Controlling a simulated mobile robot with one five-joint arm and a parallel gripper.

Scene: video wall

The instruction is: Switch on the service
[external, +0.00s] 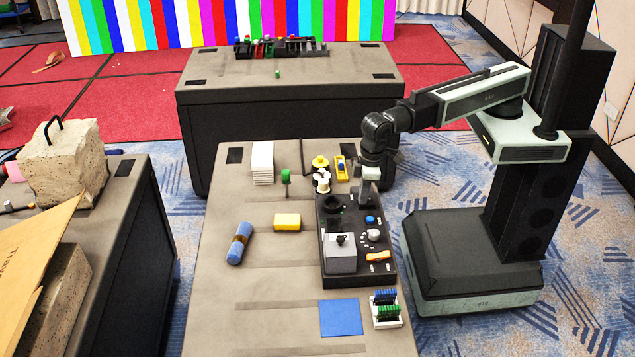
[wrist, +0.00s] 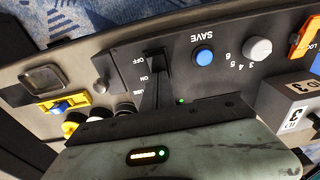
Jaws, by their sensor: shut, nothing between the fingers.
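The black control panel (external: 327,272) lies along the right side of the near table. In the wrist view its labels appear upside down. A dark switch (wrist: 155,60) is beside the printed words OFF and ON; its exact position is hard to tell. A blue button (wrist: 203,57) marked SAVE and a pale numbered knob (wrist: 257,49) are to its right. My gripper (external: 366,202) is shut and empty, low over the panel's far right part.
A grey box (external: 340,262) stands on the panel's near left, and an orange part (external: 377,256) lies at right. A yellow block (external: 287,222), blue roll (external: 239,243) and blue square (external: 340,317) lie around it. The table's left front is clear.

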